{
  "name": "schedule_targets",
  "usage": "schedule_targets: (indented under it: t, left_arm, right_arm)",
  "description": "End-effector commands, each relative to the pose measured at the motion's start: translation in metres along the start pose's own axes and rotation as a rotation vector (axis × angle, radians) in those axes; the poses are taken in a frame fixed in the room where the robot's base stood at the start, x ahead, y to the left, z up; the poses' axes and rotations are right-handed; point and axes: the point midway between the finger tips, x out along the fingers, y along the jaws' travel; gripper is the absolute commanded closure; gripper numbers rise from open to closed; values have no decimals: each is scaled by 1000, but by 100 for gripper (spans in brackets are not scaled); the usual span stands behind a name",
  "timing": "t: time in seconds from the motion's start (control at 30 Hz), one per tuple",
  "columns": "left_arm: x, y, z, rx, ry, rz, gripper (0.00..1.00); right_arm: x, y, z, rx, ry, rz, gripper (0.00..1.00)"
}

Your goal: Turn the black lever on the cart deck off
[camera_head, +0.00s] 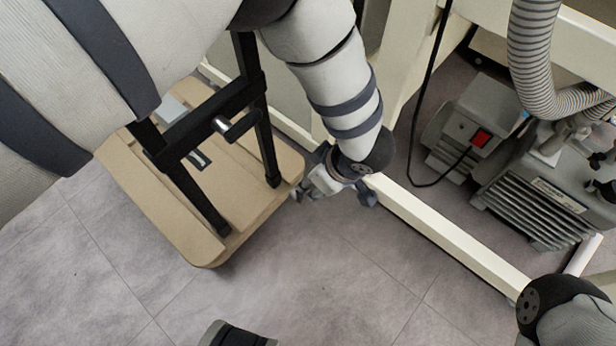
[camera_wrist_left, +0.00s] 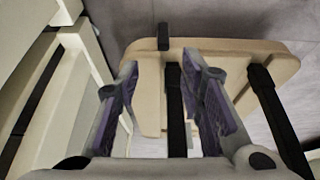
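The cart has a tan wooden deck (camera_head: 172,205) with a black upright frame (camera_head: 190,135); the deck also shows in the left wrist view (camera_wrist_left: 225,52). My left gripper (camera_head: 334,192) is beside the deck's right corner. In the left wrist view its fingers (camera_wrist_left: 162,68) are spread with nothing gripped, and the black piece lies beyond their tips. My right gripper is not in view.
A cream frame rail (camera_head: 450,235) runs along the floor right of my left gripper. A grey pump (camera_head: 540,200) with a red switch (camera_head: 480,138) and a ribbed hose (camera_head: 532,50) stands behind it. Open grey floor lies in front of the cart.

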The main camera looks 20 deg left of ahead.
Motion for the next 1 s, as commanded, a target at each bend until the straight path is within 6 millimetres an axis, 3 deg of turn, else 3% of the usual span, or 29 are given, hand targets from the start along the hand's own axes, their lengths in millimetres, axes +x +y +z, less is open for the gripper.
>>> schedule_targets:
  t: [0.03, 0.2, 0.4, 0.77, 0.9, 1.0]
  left_arm:
    - [18, -1, 3, 3, -1, -5, 65]
    - [62, -1, 2, 2, 1, -3, 65]
    - [95, -1, 1, 1, 1, -1, 65]
    - [104, -1, 0, 2, 0, -1, 65]
    - [103, -1, 0, 2, 0, -1, 97]
    - [103, -1, 0, 2, 0, -1, 100]
  right_arm:
    - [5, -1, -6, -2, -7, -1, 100]
    - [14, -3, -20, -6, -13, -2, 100]
    - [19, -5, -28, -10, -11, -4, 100]
    - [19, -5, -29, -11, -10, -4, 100]
    - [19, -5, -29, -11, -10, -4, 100]
    - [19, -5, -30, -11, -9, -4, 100]
